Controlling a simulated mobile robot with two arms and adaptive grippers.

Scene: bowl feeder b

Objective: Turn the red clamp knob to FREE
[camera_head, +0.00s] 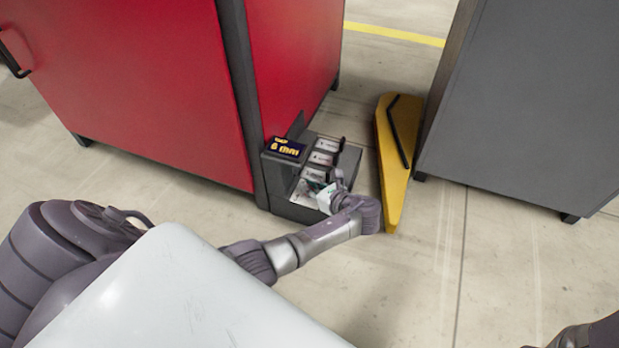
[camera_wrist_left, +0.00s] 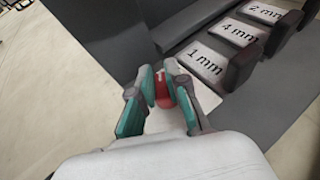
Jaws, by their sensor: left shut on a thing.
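The red clamp knob (camera_wrist_left: 162,90) shows as a small red piece between the teal-padded fingers of my left gripper (camera_wrist_left: 163,76) in the left wrist view. The fingers are shut on it, one at each side, and hide part of it. I cannot read which way the knob points, and no FREE mark shows. In the head view my left gripper (camera_head: 328,194) reaches into the front end of the dark feeder box (camera_head: 293,210), and its arm hides the knob there.
Dark blocks with plates marked 1 mm (camera_wrist_left: 203,60), 4 mm (camera_wrist_left: 234,32) and 2 mm (camera_wrist_left: 264,12) stand beside the knob. A red cabinet (camera_head: 150,90) adjoins the box. A yellow panel (camera_head: 390,190) and a grey cabinet (camera_head: 540,100) stand to the right. The foreground floor is clear.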

